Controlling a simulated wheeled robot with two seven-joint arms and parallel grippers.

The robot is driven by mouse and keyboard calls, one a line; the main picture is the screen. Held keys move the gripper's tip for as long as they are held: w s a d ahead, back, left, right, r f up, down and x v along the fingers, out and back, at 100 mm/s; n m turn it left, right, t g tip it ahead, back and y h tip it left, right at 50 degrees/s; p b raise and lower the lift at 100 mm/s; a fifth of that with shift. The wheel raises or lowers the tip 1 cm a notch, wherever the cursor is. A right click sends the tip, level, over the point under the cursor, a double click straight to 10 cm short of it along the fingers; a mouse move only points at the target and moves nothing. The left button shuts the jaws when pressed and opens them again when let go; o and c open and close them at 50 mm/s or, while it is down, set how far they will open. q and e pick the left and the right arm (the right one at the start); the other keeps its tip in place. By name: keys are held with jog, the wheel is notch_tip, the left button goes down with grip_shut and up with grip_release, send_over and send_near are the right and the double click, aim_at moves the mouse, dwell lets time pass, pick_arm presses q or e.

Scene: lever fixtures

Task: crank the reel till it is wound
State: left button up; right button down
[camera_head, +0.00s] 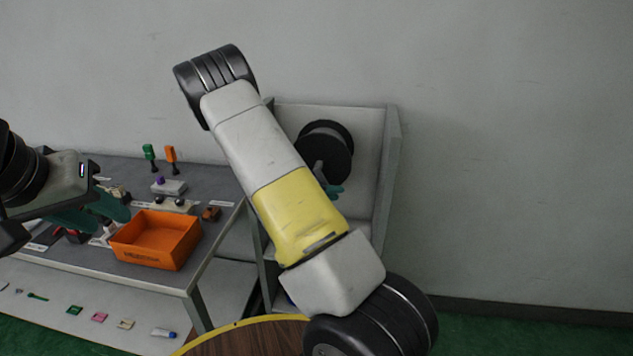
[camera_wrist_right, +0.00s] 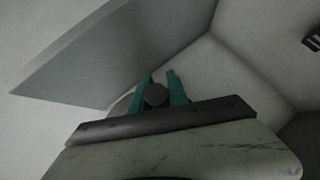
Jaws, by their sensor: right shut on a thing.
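The reel (camera_head: 332,138) is a black disc mounted on the pale back panel of a fixture, in the middle of the head view. My right forearm crosses in front of it and hides its left part. My right gripper (camera_head: 334,190) shows only as teal fingertips at the reel's lower edge. In the right wrist view its teal fingers (camera_wrist_right: 162,90) stand either side of a dark round crank knob (camera_wrist_right: 156,95), shut on it. How far the reel is wound cannot be seen. My left gripper (camera_head: 95,212) is over the side table, its teal fingers apart, with nothing seen between them.
The fixture's side wall (camera_head: 388,170) stands right of the reel; a wall also rises close to the gripper in the wrist view. The side table (camera_head: 225,215) at left holds an orange bin (camera_head: 155,240) and several small items. A round wooden table edge (camera_head: 250,340) is in front.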

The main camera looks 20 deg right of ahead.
jog(key=shift+w+a+f+m+y, duration=0.3)
jog(key=shift+a+f+m+y, duration=0.2)
jog(key=shift+a+y, duration=0.15)
jog(key=c, duration=1.3)
grip_release()
jog(key=shift+d, duration=0.1)
jog(key=shift+r, duration=0.1)
jog(key=v, duration=0.7)
jog(key=shift+s+a+r, duration=0.15)
jog(key=shift+s+a, duration=0.05)
jog(key=shift+a, duration=0.15)
